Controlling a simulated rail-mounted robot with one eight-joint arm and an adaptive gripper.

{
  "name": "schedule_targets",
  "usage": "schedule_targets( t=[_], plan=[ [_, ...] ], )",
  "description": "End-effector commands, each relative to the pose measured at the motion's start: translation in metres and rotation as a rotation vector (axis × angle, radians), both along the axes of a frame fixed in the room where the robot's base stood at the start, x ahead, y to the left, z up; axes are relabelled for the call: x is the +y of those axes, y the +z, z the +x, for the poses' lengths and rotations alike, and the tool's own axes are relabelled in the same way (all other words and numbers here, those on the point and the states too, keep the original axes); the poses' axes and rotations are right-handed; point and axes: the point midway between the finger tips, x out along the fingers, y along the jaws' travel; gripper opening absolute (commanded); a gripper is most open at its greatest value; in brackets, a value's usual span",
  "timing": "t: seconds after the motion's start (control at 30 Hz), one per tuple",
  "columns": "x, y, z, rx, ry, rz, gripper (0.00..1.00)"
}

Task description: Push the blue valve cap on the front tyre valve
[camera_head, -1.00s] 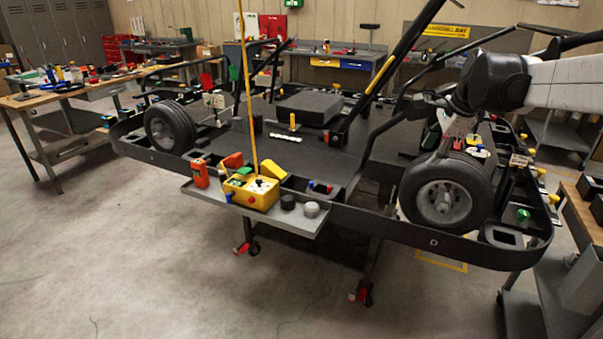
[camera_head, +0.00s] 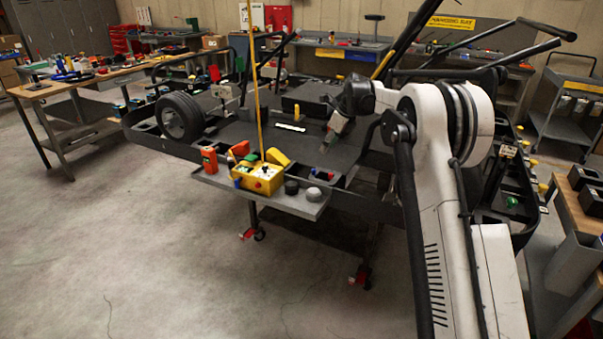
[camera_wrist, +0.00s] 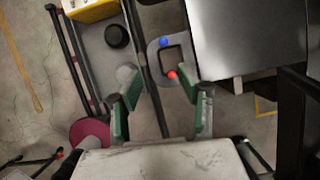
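A small round blue piece, which looks like the blue valve cap (camera_wrist: 163,42), sits by a square recess in the kart's side in the wrist view. A similar red piece (camera_wrist: 172,74) sits near it, at the recess's lower edge. My gripper (camera_wrist: 158,82) is open with green pads spread apart; nothing shows between its fingertips, and the red piece appears just beyond them. In the head view my gripper (camera_head: 334,134) points down over the kart deck. One tyre (camera_head: 182,117) stands at the kart's left; the right tyre is hidden behind my arm. No valve can be made out.
A grey tray (camera_head: 300,207) on the kart's near side holds a yellow control box (camera_head: 259,178) with a tall yellow pole. A black knob (camera_head: 291,187) and a grey knob (camera_head: 313,194) stand beside it. The floor at left is clear.

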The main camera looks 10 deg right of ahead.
Motion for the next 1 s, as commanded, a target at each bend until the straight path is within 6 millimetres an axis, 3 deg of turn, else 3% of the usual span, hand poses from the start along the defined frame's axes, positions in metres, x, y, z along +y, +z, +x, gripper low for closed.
schedule_targets(
  t=[0.4,0.77,1.0],
  plan=[
    [0.020,-0.063,0.018,-0.001,0.001,-0.001,0.37],
    [0.027,-0.084,0.027,-0.002,0.002,-0.001,0.37],
    [0.036,-0.110,0.040,-0.001,0.003,-0.001,0.37]
  ],
)
